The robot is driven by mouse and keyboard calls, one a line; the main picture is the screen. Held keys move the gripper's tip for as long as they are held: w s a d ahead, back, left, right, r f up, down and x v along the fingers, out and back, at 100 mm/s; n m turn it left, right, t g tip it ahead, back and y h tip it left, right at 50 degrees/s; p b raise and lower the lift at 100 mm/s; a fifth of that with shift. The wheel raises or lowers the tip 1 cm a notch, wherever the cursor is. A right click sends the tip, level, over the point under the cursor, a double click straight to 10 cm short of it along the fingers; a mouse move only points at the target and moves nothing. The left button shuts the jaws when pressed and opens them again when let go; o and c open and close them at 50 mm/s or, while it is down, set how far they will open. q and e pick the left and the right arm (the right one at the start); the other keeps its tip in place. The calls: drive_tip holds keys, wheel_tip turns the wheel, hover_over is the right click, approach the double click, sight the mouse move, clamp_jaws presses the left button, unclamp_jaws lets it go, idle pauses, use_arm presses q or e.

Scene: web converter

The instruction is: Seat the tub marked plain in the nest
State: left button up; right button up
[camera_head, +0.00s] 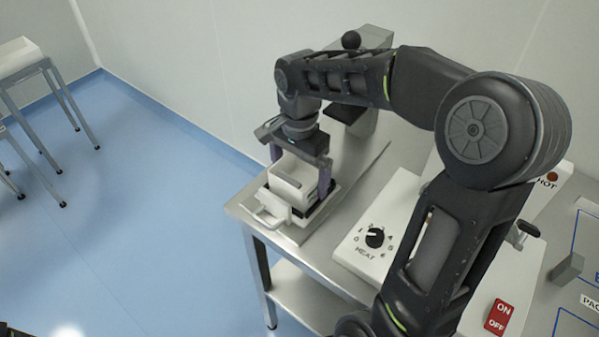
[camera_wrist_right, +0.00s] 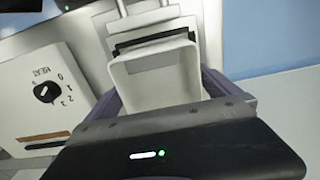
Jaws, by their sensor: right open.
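A white tub (camera_head: 292,180) sits at the white nest (camera_head: 272,212) on the far left end of the steel table; whether it is fully down in the nest I cannot tell. No marking on the tub is readable. In the wrist view the open-topped, empty tub (camera_wrist_right: 160,78) lies between my fingers, with a dark edge of the nest beyond it. My right gripper (camera_head: 300,172) is over the tub, its purple fingers open on either side of it. Contact between fingers and tub cannot be made out. My left gripper is not in view.
A white panel with a HEAT dial (camera_head: 375,237) stands right of the nest, close to my right arm. A red ON/OFF switch (camera_head: 500,316) and a grey block (camera_head: 567,268) are further right. The table's left edge is close beside the nest.

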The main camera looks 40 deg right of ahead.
sight(299, 188)
drive_tip(key=shift+r, duration=0.6)
wheel_tip(299, 188, up, 11)
drive_tip(key=p, duration=0.3)
idle(0.5)
